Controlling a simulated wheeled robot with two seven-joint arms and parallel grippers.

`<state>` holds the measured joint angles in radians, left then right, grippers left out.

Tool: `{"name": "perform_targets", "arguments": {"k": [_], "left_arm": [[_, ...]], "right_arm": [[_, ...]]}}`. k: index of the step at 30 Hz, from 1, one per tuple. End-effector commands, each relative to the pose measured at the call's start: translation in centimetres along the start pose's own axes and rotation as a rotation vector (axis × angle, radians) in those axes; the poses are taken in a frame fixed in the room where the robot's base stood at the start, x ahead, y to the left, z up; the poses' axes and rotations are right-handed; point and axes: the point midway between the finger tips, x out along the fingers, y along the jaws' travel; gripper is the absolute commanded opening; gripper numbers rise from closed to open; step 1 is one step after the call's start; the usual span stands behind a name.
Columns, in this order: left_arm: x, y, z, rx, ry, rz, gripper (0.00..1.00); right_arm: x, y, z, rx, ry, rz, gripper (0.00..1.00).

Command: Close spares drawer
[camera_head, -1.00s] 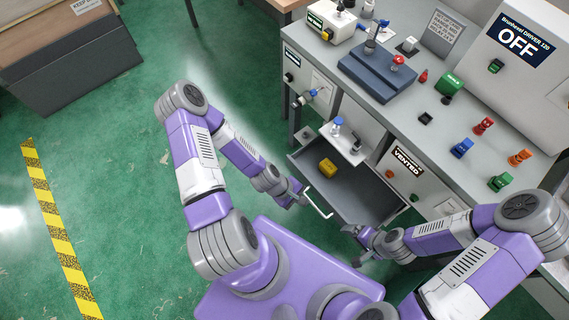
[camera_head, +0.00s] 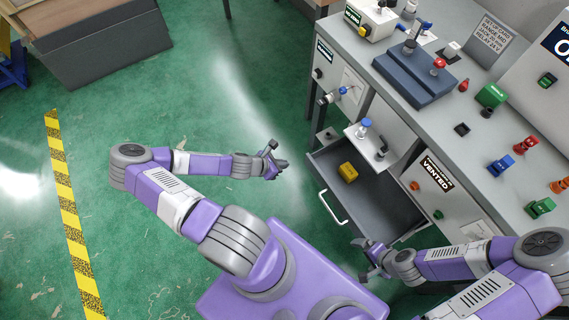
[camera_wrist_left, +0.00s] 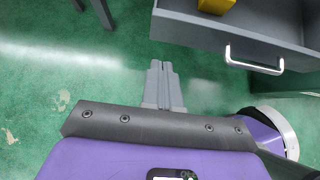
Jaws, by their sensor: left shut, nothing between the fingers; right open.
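The spares drawer (camera_head: 378,206) is pulled out of the grey bench, with a yellow block (camera_head: 348,172) inside it. Its pale handle (camera_head: 333,208) is on the front, and the handle also shows in the left wrist view (camera_wrist_left: 254,66). My left gripper (camera_head: 280,163) is shut and empty, to the left of the drawer and apart from it. In the left wrist view its fingers (camera_wrist_left: 162,72) are together over the floor, left of the handle. My right gripper (camera_head: 360,257) is open, just in front of the drawer's near corner, apparently holding nothing.
A small shelf (camera_head: 368,140) with a blue-topped part juts out above the drawer. The cabinet with the VENTED label (camera_head: 437,175) stands right of the drawer. Coloured parts and a blue fixture (camera_head: 415,78) are on the bench top.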

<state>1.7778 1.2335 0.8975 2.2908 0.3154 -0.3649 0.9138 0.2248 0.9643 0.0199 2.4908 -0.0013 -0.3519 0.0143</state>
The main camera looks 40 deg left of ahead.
Motion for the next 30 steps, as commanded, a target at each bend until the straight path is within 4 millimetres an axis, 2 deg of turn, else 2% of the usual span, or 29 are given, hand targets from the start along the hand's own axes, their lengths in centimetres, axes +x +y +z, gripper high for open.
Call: {"name": "perform_targets", "arguments": {"k": [1,3,10,12,18,30], "left_arm": [[1.4,-0.1,-0.2,0.001,-0.002,-0.003,0.0],[3.0,-0.2,-0.2,0.002,-0.002,-0.004,0.0],[7.8,-0.2,-0.2,0.003,-0.001,-0.004,0.0],[8.4,-0.1,0.9,0.006,-0.001,-0.003,0.0],[9.7,-0.1,2.4,0.004,0.001,-0.002,0.0],[9.9,-0.1,2.8,0.003,0.002,-0.001,0.0]], "right_arm": [[0.7,0.3,0.0,0.0,0.0,0.0,1.0],[1.2,0.5,-0.1,0.0,0.0,0.0,1.0],[2.8,1.1,-0.1,0.0,0.0,0.0,1.0],[3.0,1.1,-0.1,0.0,0.0,0.0,1.0],[3.5,1.3,-0.1,0.0,0.0,0.0,1.0],[3.5,1.3,-0.1,0.0,0.0,0.0,1.0]]}}
